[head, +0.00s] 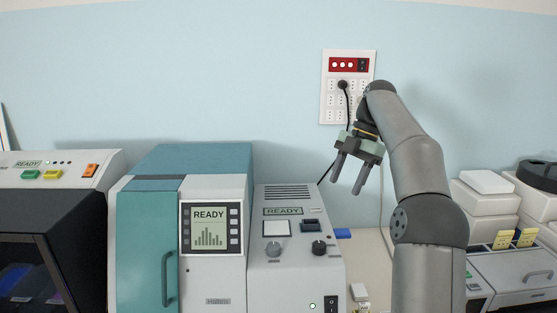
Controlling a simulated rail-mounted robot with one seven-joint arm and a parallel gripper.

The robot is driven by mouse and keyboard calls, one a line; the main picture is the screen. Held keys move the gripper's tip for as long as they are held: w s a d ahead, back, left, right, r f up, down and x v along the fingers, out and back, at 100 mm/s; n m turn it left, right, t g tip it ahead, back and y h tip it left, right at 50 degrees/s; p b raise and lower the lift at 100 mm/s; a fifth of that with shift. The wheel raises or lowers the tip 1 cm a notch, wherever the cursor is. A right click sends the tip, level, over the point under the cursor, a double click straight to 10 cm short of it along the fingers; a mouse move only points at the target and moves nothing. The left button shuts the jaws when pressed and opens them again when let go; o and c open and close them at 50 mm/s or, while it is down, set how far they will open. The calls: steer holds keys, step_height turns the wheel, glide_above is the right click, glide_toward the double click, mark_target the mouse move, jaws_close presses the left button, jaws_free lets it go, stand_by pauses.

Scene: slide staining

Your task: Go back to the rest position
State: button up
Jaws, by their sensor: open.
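My gripper (348,188) hangs in the air at the end of my raised arm, right of the middle in the head view. Its two dark fingers point down and slightly left, spread apart with nothing between them. It is in front of the wall, above the right end of the grey control unit (297,284), and touches nothing that I can see. My arm comes up from the lower right and bends over at the top.
A teal and white machine (216,295) with a "READY" screen stands left of the control unit. A dark-fronted machine (60,235) is at the far left. A wall socket panel (332,112) with a plugged cable is behind my gripper. White equipment (512,268) stands at right.

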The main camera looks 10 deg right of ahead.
steer(key=s+a+f+m+h+b, duration=0.2)
steer(key=s+a+f+m+h, duration=0.1)
steer(key=s+a+f+m, duration=0.55)
steer(key=s+a+f+m+t+b, duration=0.1)
steer(key=s+a+f+m, duration=0.1)
steer(key=s+f+m, duration=0.5)
steer(key=s+a+f+m+t+h+b, duration=0.1)
steer(key=s+f+m, duration=0.7)
steer(key=s, duration=0.9)
steer(key=shift+a+f, duration=0.6)
steer(key=shift+f, duration=0.25)
